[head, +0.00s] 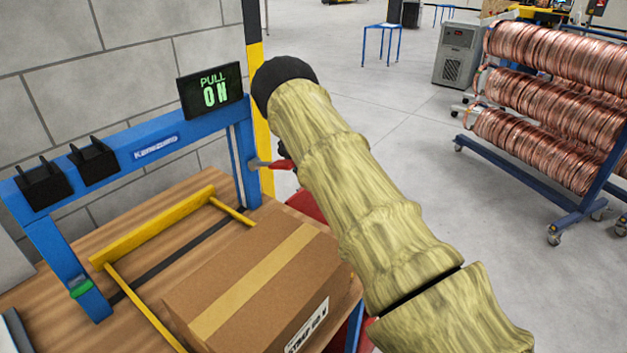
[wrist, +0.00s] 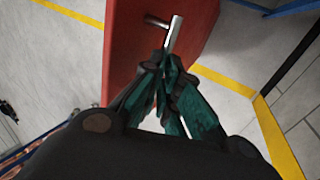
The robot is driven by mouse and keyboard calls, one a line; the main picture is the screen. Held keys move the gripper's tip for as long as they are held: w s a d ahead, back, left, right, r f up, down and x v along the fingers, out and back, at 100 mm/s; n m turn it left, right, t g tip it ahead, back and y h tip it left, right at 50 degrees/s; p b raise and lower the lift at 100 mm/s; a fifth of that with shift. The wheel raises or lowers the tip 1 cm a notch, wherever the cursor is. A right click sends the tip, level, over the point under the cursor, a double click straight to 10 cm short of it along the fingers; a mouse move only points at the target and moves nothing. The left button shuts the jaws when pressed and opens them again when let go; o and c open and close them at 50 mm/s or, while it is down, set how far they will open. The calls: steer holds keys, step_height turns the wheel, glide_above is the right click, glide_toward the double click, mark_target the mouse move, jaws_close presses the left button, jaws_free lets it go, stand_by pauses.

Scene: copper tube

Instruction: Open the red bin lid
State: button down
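The red bin (wrist: 125,50) fills the upper middle of the wrist view, with a silver bar handle (wrist: 174,32) on its red surface. My gripper (wrist: 166,58) has its teal fingers drawn together at the tips, around the lower end of the handle. The fingertips hide that end, so how firmly they hold it is unclear. The lid looks closed, though its edges are mostly out of view. In the head view, only bits of the red bin (head: 305,206) show behind my sleeved arm, which hides the gripper and handle.
A taped cardboard box (head: 260,285) sits on the wooden table (head: 165,210) left of my arm. A blue strapping frame (head: 150,145) with a lit sign (head: 211,91) spans the table. A rack of copper coils (head: 555,120) stands right. Open floor (head: 440,170) lies between.

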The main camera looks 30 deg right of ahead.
steer(key=shift+a+f, duration=0.25)
steer(key=shift+f, duration=0.35)
steer(key=shift+a+f, duration=0.2)
steer(key=shift+f, duration=0.4)
steer(key=shift+w, duration=0.1)
steer(key=c, duration=1.3)
jaws_free()
steer(key=shift+w+f, duration=0.1)
steer(key=shift+f, duration=0.05)
steer(key=shift+w+r, duration=0.25)
steer(key=shift+r, duration=0.15)
steer(key=shift+c, duration=0.7)
steer(key=v, duration=1.2)
steer(key=shift+d, duration=0.35)
steer(key=shift+c, duration=0.4)
